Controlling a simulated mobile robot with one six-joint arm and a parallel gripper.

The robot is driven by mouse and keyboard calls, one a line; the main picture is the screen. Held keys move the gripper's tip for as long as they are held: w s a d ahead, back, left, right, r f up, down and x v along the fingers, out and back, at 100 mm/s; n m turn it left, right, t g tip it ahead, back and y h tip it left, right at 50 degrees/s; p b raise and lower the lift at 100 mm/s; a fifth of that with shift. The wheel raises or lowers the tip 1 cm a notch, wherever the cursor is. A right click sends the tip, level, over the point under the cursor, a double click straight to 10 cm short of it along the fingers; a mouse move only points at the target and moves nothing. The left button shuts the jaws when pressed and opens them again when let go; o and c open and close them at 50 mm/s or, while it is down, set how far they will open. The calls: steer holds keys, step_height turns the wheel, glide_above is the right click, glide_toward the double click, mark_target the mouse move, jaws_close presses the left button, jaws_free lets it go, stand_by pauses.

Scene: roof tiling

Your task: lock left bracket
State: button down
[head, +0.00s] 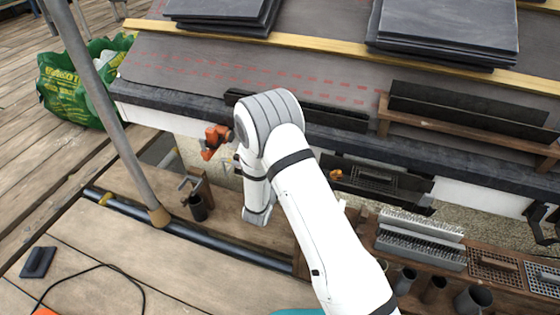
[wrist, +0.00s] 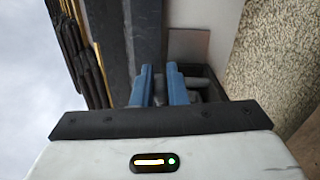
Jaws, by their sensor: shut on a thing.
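In the wrist view, the two blue fingers of my gripper (wrist: 161,86) are close together on a narrow part that is mostly hidden between them. A dark bracket (wrist: 214,88) with a grey rounded piece sits right behind and beside the fingers; I take it to be the left bracket. It lies against the dark eave board (wrist: 142,30), beside the pale wall. In the head view, my arm covers the left part of the eave, and the fingertips and their grip do not show.
A red-orange tool-like thing (head: 214,140) is at the eave left of my arm. A grey pole (head: 100,100) rises at left. A shelf (head: 470,132) with dark gutter lengths is at right. Slate stacks (head: 447,28) lie on the roof. Metal cups (head: 472,298) stand at lower right.

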steer(key=shift+f+m, duration=0.25)
steer(key=shift+m, duration=0.35)
steer(key=c, duration=1.4)
jaws_free()
steer(key=shift+c, duration=0.2)
steer(key=p+v, duration=0.2)
steer(key=v, duration=0.5)
steer(key=shift+s+p, duration=0.35)
steer(key=shift+a, duration=0.1)
